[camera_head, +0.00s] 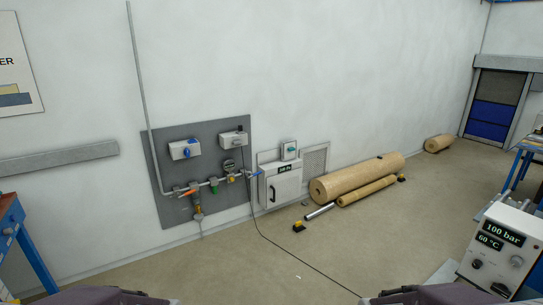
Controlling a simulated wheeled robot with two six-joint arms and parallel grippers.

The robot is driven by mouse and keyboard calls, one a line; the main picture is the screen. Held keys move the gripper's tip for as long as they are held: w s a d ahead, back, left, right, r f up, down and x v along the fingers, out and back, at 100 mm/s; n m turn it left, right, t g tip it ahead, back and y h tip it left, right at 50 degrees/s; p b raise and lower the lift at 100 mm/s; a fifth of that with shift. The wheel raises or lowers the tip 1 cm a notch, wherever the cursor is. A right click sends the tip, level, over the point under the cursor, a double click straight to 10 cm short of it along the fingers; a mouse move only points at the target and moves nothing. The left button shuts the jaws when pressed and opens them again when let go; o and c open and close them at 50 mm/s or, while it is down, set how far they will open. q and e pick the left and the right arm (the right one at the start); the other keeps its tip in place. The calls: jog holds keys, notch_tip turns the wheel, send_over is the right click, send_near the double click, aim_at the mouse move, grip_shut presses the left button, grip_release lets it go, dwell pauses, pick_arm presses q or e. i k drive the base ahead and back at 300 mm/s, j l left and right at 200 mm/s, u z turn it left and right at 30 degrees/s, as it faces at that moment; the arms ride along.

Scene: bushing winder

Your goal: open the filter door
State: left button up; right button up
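A white wall cabinet (281,186) with a dark vertical handle (272,193) and a small green display or label on top stands low against the wall, right of a grey panel. It is the only door with a handle near the pipework, but I cannot read a filter marking on it. Its front looks shut. Purple-grey parts of my two arms show at the bottom left and bottom right edges, far from the cabinet.
The grey panel (163,158) carries pipes, valves and a gauge. Large tan rolls (357,178), a metal tube (320,211) and a yellow-black block (298,227) lie right of the cabinet. A cable crosses the floor. A control box (499,250) stands at right. The middle floor is mostly open.

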aim_at(282, 188)
jog(key=i, duration=3.4)
jog(key=i+l+u, duration=0.1)
jog(key=i+u, duration=0.2)
jog(key=i, duration=0.25)
jog(key=i+l+u, duration=0.3)
jog(key=i, duration=0.25)
jog(key=i+l+u, duration=0.3)
jog(key=i, duration=0.2)
